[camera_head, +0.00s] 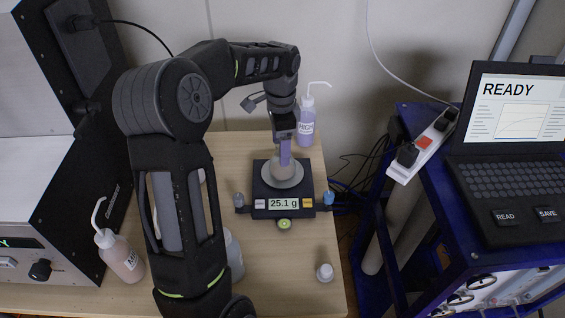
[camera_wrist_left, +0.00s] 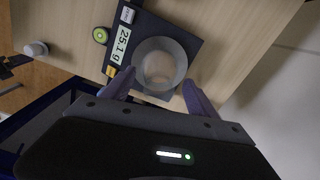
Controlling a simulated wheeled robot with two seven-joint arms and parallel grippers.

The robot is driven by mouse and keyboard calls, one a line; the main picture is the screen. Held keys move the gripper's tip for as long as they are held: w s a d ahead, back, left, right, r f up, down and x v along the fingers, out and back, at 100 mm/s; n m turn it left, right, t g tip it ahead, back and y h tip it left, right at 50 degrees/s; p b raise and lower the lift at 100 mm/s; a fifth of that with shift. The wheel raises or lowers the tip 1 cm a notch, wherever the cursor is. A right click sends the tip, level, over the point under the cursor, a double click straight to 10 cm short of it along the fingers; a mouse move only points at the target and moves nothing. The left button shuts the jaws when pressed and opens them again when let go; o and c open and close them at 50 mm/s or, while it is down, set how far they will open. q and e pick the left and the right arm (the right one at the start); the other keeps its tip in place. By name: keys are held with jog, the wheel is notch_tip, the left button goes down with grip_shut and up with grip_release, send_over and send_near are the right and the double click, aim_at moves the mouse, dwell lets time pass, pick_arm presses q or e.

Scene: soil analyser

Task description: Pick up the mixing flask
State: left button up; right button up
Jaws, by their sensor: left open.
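A small pale, translucent vessel, which I take for the mixing flask (camera_head: 283,170), stands on the round pan of the black balance (camera_head: 262,204). The balance display reads 25.1 g. In the left wrist view the flask (camera_wrist_left: 158,68) is seen from above as a round rim with brownish contents. My left gripper (camera_head: 285,154) points down over the pan from above. Its two purple fingers (camera_wrist_left: 158,76) are apart, one on each side of the flask. I cannot tell whether they touch it. My right gripper is in neither view.
Wash bottles stand at the back (camera_head: 306,128) and left (camera_head: 122,258). A clear container (camera_head: 233,256) is partly hidden behind my left arm. A small white cap-like item (camera_head: 324,272) lies near the table's right edge. A laptop (camera_head: 510,170) sits on the blue cart.

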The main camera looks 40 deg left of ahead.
pick_arm(q)
jog(key=shift+c, duration=0.6)
jog(key=c, duration=1.3)
jog(key=shift+r, duration=0.15)
notch_tip(320, 180, up, 10)
dwell(0.5)
dwell(0.7)
